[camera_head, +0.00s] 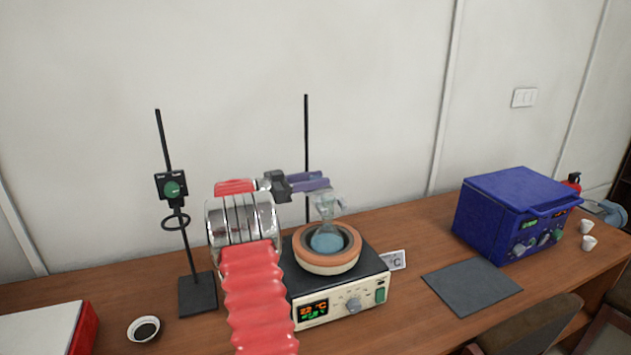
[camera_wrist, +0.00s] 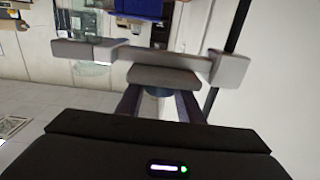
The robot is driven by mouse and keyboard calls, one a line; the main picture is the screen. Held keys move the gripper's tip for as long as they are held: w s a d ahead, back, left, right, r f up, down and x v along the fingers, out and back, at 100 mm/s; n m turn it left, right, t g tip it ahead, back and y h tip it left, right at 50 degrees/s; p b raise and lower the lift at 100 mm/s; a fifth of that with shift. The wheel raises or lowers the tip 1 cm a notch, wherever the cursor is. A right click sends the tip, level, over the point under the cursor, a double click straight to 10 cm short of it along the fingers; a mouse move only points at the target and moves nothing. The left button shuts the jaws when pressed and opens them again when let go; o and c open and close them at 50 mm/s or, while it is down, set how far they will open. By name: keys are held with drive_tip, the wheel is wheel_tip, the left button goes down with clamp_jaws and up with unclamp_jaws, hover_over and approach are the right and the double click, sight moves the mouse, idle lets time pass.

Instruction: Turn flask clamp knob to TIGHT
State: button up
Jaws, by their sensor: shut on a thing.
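My gripper (camera_head: 326,183), with purple fingers, points right beside the upright rod (camera_head: 306,130), just above the flask. In the wrist view its fingers (camera_wrist: 160,104) close around a small bluish round part (camera_wrist: 158,91), seemingly the flask clamp knob, mostly hidden. Light grey clamp-like bars (camera_wrist: 165,77) lie just past the fingertips. The glass flask (camera_head: 327,240), with blue liquid, sits in the round heating mantle (camera_head: 325,268); its neck rises to just under the fingers. No TIGHT mark is readable, so the knob's setting cannot be told.
Another stand (camera_head: 158,140) at left carries a black box with a green dial (camera_head: 172,189) and a ring (camera_head: 175,222). A small dish (camera_head: 145,328) lies at front left. A dark mat (camera_head: 471,287) and a blue furnace (camera_head: 515,215) are at right.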

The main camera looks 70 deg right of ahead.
drive_tip(key=shift+m+g+y, duration=1.8)
drive_tip(key=shift+y, duration=0.4)
drive_tip(key=o, duration=1.1)
drive_tip(key=shift+v, duration=3.85)
